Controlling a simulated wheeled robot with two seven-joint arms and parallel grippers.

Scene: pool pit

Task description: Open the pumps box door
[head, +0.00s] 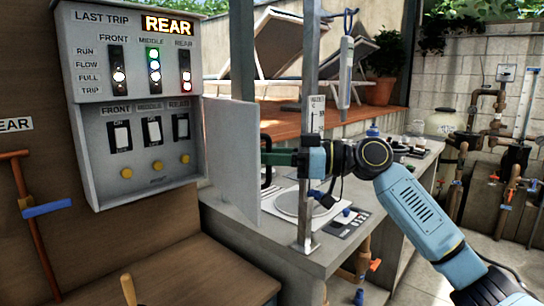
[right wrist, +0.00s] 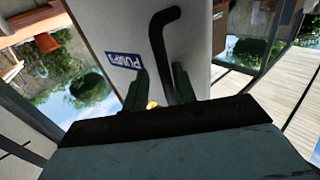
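The grey pumps box (head: 135,190) is on the wall at the left, its switches and lamps exposed. Its pale door (head: 232,155) stands swung out from the box's right side. The black bar handle (head: 266,165) is on the door's outer face. My right gripper (head: 278,158) is at the handle. In the right wrist view the door (right wrist: 115,25) carries a blue PUMPS label (right wrist: 123,61). The handle (right wrist: 163,45) runs down between the green fingers (right wrist: 160,85), close to the right one. The fingers are apart, with a gap beside the handle. My left gripper is not in view.
A grey counter (head: 300,262) with a round lid and small items lies below and behind the door. A metal post (head: 308,200) stands close beside my right gripper. A wooden bench (head: 190,270) is under the box. Pipes (head: 470,145) are at the far right.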

